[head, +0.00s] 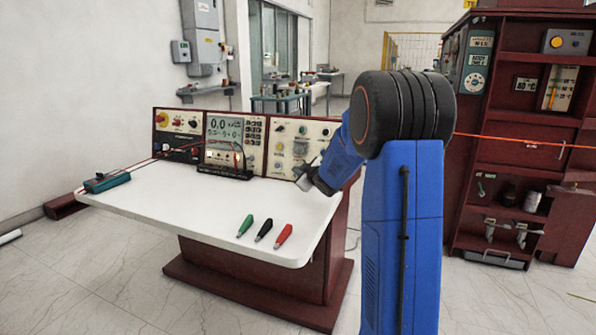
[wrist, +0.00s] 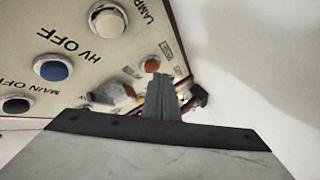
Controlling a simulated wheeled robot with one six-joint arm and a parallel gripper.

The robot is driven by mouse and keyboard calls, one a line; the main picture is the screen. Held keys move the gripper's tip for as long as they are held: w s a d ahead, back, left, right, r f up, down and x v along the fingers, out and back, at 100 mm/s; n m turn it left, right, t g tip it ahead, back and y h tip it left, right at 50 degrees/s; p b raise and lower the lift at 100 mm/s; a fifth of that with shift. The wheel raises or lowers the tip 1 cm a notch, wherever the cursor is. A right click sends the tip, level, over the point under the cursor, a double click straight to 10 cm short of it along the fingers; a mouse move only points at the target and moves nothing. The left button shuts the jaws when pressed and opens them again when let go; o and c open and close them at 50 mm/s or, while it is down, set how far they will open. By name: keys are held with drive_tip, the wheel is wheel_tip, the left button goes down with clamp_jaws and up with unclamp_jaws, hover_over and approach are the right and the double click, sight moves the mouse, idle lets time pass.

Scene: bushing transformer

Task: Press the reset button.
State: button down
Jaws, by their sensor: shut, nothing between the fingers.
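The control panel (wrist: 55,75) fills the upper left of the wrist view, tilted. It carries a cream round button (wrist: 107,21), a blue button (wrist: 54,68), a black button (wrist: 16,105) and a small orange button (wrist: 152,65). I read "LAMP", "HV OFF" and "MAIN OFF" on it; no label reading reset is legible, so I cannot tell which is the reset button. My gripper (wrist: 161,90) is shut and empty, its fingers in front of the panel's lower edge. In the head view my gripper (head: 304,176) is close to the right panel section (head: 292,148); contact is unclear.
The white tabletop (head: 170,205) holds green (head: 245,226), black (head: 264,230) and red (head: 283,236) probes, plus a teal device (head: 107,182) at left. A dark red cabinet (head: 520,130) stands at right. Much of the tabletop's middle is clear.

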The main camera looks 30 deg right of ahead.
drive_tip(key=shift+w+d+f, duration=0.1)
drive_tip(key=shift+w+d, duration=0.15)
drive_tip(key=shift+d, duration=0.1)
idle(0.6)
drive_tip(key=shift+a, duration=0.1)
drive_tip(key=shift+s+a+r, duration=0.2)
drive_tip(key=shift+s+a, duration=0.3)
drive_tip(key=shift+a, duration=0.1)
idle(0.4)
drive_tip(key=shift+s+a+r, duration=0.3)
drive_tip(key=shift+s+a, duration=0.45)
drive_tip(key=shift+a, duration=0.2)
drive_tip(key=shift+s+a+r, duration=0.3)
drive_tip(key=shift+s+a, duration=0.45)
drive_tip(key=shift+a, duration=0.2)
